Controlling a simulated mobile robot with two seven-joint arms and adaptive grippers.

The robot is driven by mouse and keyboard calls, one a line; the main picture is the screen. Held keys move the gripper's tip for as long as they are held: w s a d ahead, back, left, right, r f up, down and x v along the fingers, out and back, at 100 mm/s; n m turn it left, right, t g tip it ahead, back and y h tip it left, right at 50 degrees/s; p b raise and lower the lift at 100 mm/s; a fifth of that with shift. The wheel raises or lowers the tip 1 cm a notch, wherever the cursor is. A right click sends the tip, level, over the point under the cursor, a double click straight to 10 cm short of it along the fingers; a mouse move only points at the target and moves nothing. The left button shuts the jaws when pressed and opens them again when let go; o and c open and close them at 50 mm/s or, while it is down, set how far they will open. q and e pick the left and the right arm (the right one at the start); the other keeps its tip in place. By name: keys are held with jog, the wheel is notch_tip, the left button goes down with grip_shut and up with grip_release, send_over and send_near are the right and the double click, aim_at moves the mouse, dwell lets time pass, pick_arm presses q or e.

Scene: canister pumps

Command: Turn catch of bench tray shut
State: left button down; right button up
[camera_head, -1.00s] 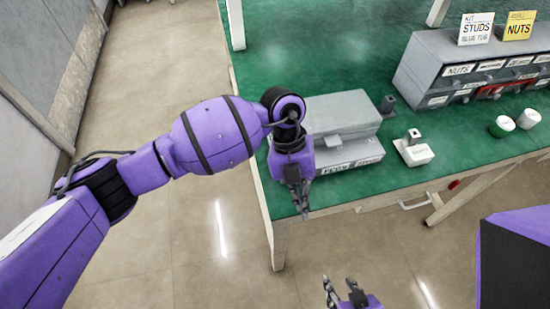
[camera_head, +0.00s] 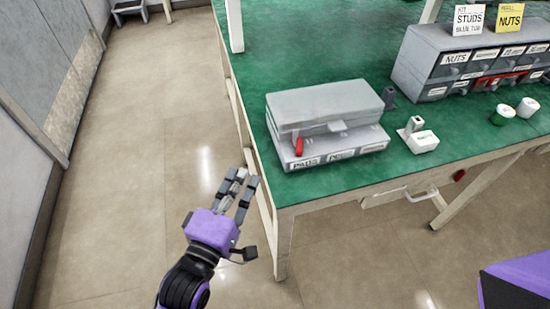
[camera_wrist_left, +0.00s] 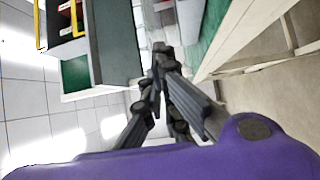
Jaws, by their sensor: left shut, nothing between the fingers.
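The grey bench tray (camera_head: 330,104) sits on the green bench top near its front left corner, with its lid down. Its red catch (camera_head: 299,147) is at the left of the front face and stands nearly upright, leaning slightly. A small pale tab (camera_head: 337,126) juts from the front, right of the catch. My left gripper (camera_head: 240,178) is shut and empty, left of the bench and apart from the tray, fingers pointing up in the picture. Its fingers also show in the left wrist view (camera_wrist_left: 163,62). My right gripper is out of view.
A small white block (camera_head: 422,142) and a dark post (camera_head: 389,97) stand right of the tray. A grey drawer rack (camera_head: 435,70) and two small round tubs (camera_head: 503,115) are farther right. The bench's front left leg (camera_head: 281,245) is beside my left gripper. The floor to the left is clear.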

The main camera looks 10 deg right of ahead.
aim_at(299, 147)
pick_arm(q)
jog(key=w+d, duration=0.2)
jog(key=d, duration=0.1)
jog(key=w+d+f, duration=0.1)
jog(key=w+d, duration=0.2)
jog(key=w+d+p, duration=0.1)
jog(key=w+d, duration=0.1)
jog(key=d, duration=0.1)
jog(key=shift+w+f, duration=0.15)
jog(key=shift+d, duration=0.35)
